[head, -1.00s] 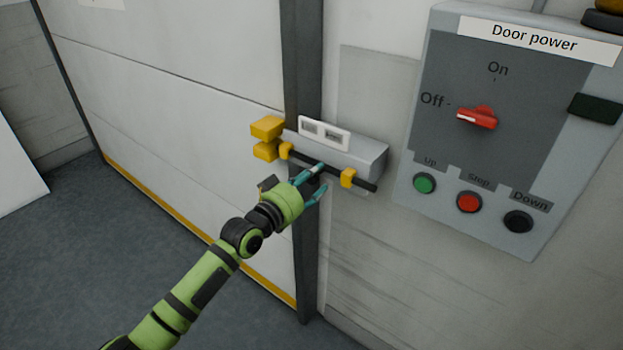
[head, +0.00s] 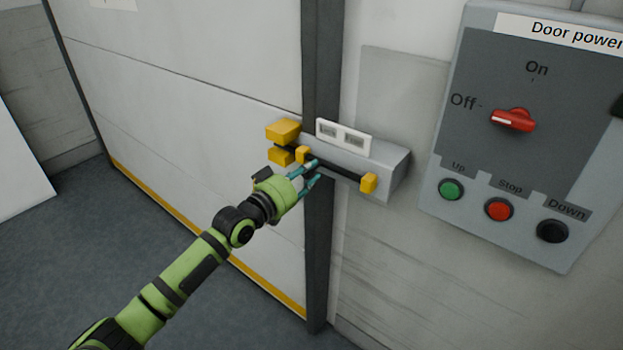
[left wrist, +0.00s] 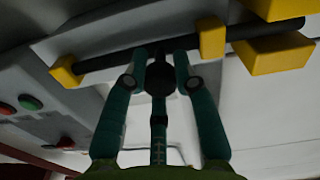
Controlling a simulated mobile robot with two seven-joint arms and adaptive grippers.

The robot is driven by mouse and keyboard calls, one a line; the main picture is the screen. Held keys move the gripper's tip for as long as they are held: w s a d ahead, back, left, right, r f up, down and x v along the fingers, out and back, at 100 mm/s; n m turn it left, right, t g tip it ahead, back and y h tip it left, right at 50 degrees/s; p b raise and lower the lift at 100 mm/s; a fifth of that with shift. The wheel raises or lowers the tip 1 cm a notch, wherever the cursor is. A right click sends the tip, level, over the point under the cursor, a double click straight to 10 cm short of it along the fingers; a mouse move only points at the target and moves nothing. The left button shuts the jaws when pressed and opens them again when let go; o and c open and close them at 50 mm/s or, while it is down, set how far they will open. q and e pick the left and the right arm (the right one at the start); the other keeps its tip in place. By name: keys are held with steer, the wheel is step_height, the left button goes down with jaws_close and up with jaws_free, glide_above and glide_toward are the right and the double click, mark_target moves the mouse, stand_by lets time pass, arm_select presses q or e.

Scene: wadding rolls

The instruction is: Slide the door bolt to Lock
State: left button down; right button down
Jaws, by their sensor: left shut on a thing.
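The door bolt is a dark round bar (head: 342,171) running through two yellow guides on a grey housing (head: 390,170) beside the door. My right gripper is not in view.
A door power box (head: 520,130) hangs to the right, with a red switch (head: 513,120) pointing to Off and Up, Stop and Down buttons. The pale door (head: 190,130) fills the left. The floor (head: 180,270) in front is clear.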

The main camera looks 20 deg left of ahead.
arm_select(q)
steer(key=shift+a+f, duration=0.1)
steer(key=shift+f, duration=0.15)
steer(key=c, duration=1.1)
jaws_free()
steer(key=shift+o, duration=0.6)
steer(key=shift+a, duration=0.15)
steer(key=shift+s, duration=0.1)
steer(key=v, duration=1.1)
steer(key=shift+s+a, duration=0.15)
steer(key=shift+s, duration=0.2)
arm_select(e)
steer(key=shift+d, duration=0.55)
